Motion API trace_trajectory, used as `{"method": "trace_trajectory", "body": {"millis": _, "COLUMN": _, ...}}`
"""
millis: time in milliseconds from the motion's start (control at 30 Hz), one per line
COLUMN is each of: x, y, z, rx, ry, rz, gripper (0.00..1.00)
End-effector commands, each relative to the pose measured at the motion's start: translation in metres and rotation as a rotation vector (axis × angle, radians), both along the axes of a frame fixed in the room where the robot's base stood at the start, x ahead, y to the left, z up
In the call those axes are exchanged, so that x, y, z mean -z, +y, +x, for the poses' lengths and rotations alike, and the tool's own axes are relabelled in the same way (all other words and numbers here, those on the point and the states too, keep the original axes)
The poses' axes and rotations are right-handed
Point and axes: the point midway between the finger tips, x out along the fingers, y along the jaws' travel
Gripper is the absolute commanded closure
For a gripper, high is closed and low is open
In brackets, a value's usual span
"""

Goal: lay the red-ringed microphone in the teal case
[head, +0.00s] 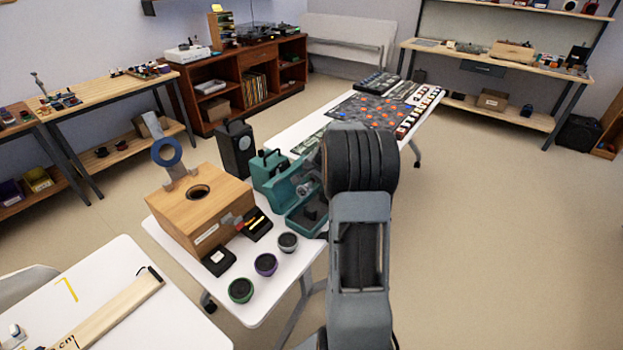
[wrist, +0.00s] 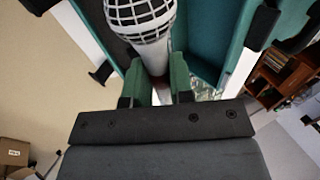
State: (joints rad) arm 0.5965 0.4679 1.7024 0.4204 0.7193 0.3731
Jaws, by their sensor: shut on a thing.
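The teal case (head: 283,190) stands open on the white table, left of my arm in the head view. Its teal walls also show in the wrist view (wrist: 205,35), with a dark inner part. A microphone (wrist: 155,58) with a pale body and a grey mesh head is held between the green fingers of my gripper (wrist: 157,80), over the case. No red ring shows on its visible part. In the head view my arm hides most of the gripper and part of the case.
A wooden box (head: 190,222) with a round hole stands left of the case. Several small round cups, such as the purple-rimmed one (head: 265,264), sit near the front edge. A black speaker (head: 236,149) stands behind. A mixing panel (head: 375,112) fills the table's far end.

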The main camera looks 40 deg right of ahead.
Motion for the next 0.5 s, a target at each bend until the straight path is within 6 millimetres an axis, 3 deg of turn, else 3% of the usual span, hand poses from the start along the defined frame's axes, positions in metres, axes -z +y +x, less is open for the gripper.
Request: {"method": "trace_trajectory", "body": {"millis": 500, "x": 0.032, "y": 0.002, "z": 0.0, "rx": -0.003, "ry": 0.001, "rz": 0.001, "gripper": 1.0}}
